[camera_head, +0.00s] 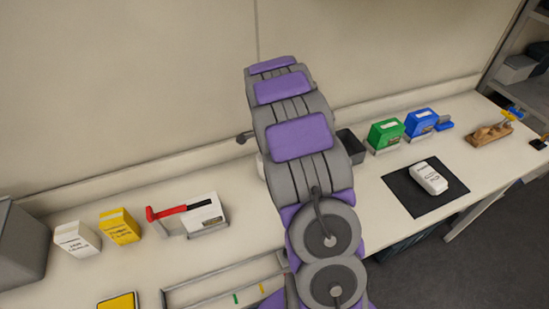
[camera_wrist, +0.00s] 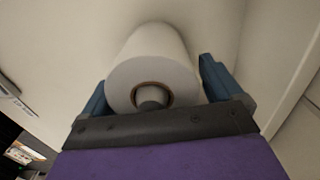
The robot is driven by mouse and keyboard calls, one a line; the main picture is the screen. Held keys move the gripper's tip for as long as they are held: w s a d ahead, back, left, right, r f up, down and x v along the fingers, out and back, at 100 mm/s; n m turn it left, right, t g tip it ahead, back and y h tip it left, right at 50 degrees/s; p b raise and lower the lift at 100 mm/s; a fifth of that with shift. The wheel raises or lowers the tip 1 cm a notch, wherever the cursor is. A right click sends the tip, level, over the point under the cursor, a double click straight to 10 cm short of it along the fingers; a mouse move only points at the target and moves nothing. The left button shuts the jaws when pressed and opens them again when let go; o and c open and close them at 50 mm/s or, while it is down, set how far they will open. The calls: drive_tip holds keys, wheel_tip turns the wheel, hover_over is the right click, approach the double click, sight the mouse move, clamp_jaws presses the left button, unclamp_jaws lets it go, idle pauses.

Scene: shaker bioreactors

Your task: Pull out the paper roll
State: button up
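The white paper roll (camera_wrist: 152,58) is in the middle of the wrist view, its round end facing the camera. Its brown cardboard core shows, with a grey rod-like piece (camera_wrist: 152,97) inside it. My gripper (camera_wrist: 153,82) has one blue finger on each side of the roll. The fingers are spread wide and lie close against or just beside the roll; I cannot tell whether they press on it. The far end of the roll and its support are hidden. In the head view my arm covers the gripper, and I cannot make out the roll there.
A long pale bench (camera_head: 110,280) runs along the wall. On it stand a white box (camera_head: 77,240), a yellow box (camera_head: 120,227), a red-handled tool (camera_head: 180,209), a green box (camera_head: 385,134), a blue box (camera_head: 420,123) and a white device (camera_head: 429,177) on a black mat (camera_head: 400,187). Wall is close behind.

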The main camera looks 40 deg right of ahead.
drive_tip(key=a, duration=0.3)
drive_tip(key=shift+r, duration=0.3)
drive_tip(key=c, duration=0.3)
drive_tip(key=shift+c, duration=0.8)
drive_tip(key=shift+d, duration=0.1)
drive_tip(key=shift+c, duration=0.7)
drive_tip(key=shift+d+f, duration=0.15)
drive_tip(key=shift+d, duration=0.85)
drive_tip(key=c, duration=0.3)
drive_tip(key=shift+a, duration=0.15)
drive_tip(key=shift+c, duration=0.2)
drive_tip(key=shift+r, duration=0.4)
drive_tip(key=shift+r+p, duration=0.35)
drive_tip(key=shift+p, duration=0.15)
drive_tip(key=shift+r, duration=0.25)
